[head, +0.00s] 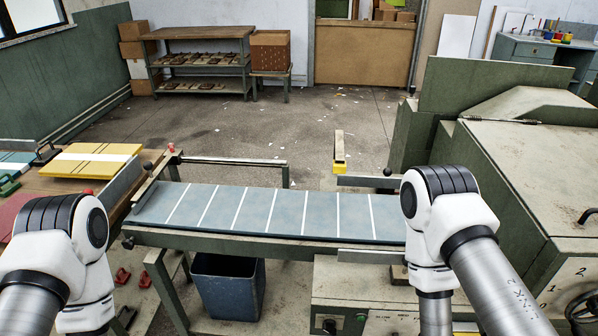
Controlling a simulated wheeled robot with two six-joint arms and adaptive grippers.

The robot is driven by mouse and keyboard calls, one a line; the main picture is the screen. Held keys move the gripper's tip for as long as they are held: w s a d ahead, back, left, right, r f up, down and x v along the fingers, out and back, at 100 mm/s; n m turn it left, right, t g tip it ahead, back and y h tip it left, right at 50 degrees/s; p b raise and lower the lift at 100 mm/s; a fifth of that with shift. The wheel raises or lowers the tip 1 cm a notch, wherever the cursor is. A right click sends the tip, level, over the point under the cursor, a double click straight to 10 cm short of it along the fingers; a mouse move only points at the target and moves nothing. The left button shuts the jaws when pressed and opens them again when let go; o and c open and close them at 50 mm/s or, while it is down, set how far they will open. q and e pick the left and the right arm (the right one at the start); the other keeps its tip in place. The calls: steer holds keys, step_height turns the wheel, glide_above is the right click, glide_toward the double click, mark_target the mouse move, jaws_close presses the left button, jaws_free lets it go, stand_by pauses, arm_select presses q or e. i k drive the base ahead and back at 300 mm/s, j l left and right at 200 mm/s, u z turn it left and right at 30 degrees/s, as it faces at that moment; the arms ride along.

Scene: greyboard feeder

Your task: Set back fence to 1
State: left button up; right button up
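The feeder table (270,212) has a blue-grey top crossed by several white lines. A thin metal rail (235,163) runs behind its left part, with a red-topped post at its left end. A shorter metal bar (365,181) with a black ball knob (388,171) lies behind its right part, next to a yellow block (339,168). I cannot tell which of these is the back fence. White digits 1 (551,288) and 2 (583,270) show on the green machine near a dark handwheel (585,306). My arms come in at both lower sides; neither gripper shows.
The big green machine (530,170) blocks the right side. A side table at left holds a yellow-and-white board stack (90,160). A dark bin (228,285) stands under the feeder. A control panel (365,310) is at bottom centre. The floor behind is open.

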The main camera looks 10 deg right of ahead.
mark_target(386, 185)
steer(key=z, duration=1.1)
